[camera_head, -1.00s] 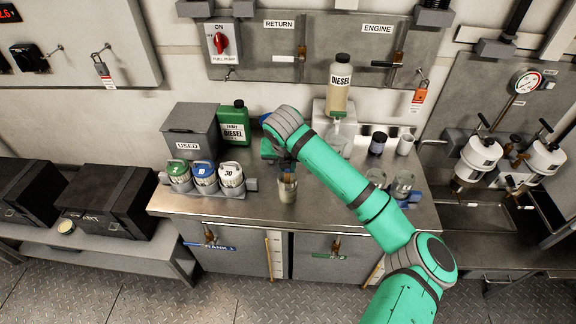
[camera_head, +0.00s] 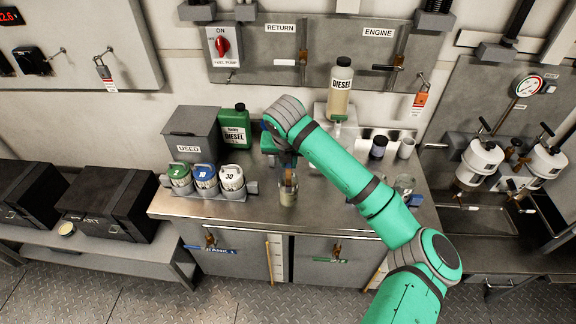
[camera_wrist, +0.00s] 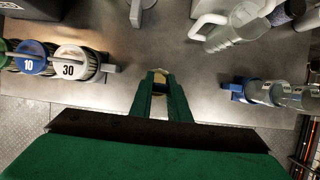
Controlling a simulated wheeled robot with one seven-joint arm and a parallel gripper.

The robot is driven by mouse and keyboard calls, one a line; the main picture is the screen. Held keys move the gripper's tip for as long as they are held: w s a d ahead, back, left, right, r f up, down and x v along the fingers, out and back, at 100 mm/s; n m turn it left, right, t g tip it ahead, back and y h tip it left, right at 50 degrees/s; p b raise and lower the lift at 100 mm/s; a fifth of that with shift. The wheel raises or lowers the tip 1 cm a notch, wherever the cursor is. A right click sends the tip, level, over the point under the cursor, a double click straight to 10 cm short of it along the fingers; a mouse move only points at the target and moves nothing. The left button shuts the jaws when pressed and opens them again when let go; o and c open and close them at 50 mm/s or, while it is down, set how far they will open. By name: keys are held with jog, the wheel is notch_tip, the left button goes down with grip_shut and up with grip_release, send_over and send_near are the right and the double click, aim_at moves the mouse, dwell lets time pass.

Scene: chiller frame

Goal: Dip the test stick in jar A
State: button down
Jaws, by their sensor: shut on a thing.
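My gripper (camera_head: 284,158) is shut on the test stick, above the front middle of the steel bench. The stick (camera_head: 289,178) shows as a thin brownish strip pointing down. A small clear jar (camera_head: 288,197) with pale contents stands directly below. The stick's lower end overlaps the jar's mouth; I cannot tell how deep it sits. No letter is readable on the jar. In the wrist view my gripper (camera_wrist: 160,82) shows its two green fingers close together, with a pale yellowish thing between and below them. Further clear jars stand to the right (camera_wrist: 258,92), partly hidden by my arm in the head view.
Containers marked 10 (camera_head: 205,178) and 30 (camera_head: 231,178) stand in a rack to the left. A USED bin (camera_head: 190,140), a green diesel can (camera_head: 236,125) and a DIESEL bottle (camera_head: 340,90) stand behind. A clear pitcher (camera_wrist: 235,25) is at the back right.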

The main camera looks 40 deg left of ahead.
jog(key=shift+r, duration=4.85)
jog(key=shift+a, duration=0.1)
